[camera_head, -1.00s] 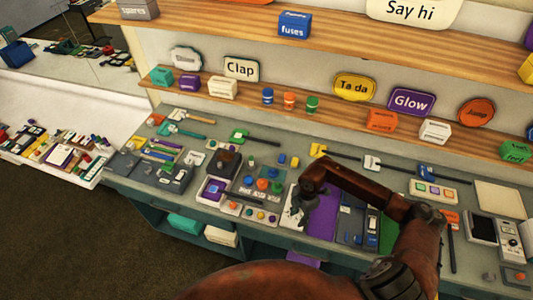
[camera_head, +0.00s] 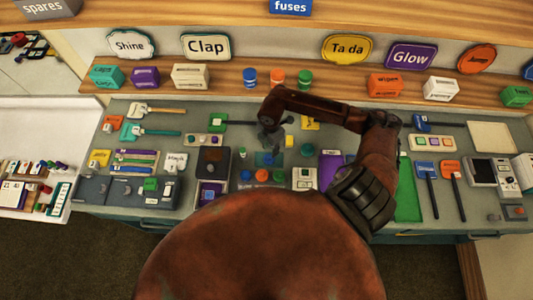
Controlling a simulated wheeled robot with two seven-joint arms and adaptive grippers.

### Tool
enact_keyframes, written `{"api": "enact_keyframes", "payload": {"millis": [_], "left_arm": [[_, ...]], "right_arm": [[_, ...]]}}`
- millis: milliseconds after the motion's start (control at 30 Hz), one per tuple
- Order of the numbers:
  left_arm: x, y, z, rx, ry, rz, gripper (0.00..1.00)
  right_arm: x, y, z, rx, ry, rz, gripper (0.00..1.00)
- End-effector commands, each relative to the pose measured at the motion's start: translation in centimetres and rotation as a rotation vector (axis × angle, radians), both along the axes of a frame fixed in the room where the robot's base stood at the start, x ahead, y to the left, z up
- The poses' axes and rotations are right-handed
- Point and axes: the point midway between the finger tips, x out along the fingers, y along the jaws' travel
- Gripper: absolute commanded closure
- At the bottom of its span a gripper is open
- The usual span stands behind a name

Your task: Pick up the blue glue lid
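Among several small coloured caps on the grey bench, a round blue piece (camera_head: 245,175) sits in a row with an orange one (camera_head: 262,176) and a green one (camera_head: 280,176). I cannot tell for sure that this blue piece is the glue lid. A blue container (camera_head: 250,77) stands on the wooden shelf beside an orange and a green one. My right gripper (camera_head: 270,142) points down above the bench, behind and to the right of the blue piece and apart from it. Its fingers are too small and dark to read. My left gripper is out of view.
Brushes with coloured heads (camera_head: 150,132) lie at the left of the bench. A dark box (camera_head: 213,162) stands left of the gripper, and a small yellow piece (camera_head: 289,141) lies close on its right. The wooden shelf (camera_head: 340,92) runs behind.

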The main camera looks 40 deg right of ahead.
Motion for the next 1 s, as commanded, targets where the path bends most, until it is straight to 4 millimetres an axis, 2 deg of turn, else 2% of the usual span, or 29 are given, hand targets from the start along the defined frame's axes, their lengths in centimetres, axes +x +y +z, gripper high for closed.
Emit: {"api": "enact_keyframes", "payload": {"millis": [200,367,500,800,1000], "left_arm": [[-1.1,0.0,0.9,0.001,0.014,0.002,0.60],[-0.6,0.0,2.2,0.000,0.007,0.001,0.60],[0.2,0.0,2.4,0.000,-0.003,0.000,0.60],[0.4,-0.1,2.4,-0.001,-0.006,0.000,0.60],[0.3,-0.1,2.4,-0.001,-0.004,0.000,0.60]], "right_arm": [[0.1,0.4,-2.2,0.002,0.002,0.006,0.67],[0.0,0.4,-4.4,0.001,0.002,0.006,0.67],[0.0,0.3,-6.2,0.000,0.000,0.006,0.67],[0.0,0.2,-6.7,0.000,-0.001,0.005,0.68],[0.0,0.2,-6.7,0.000,-0.001,0.004,0.82]]}}
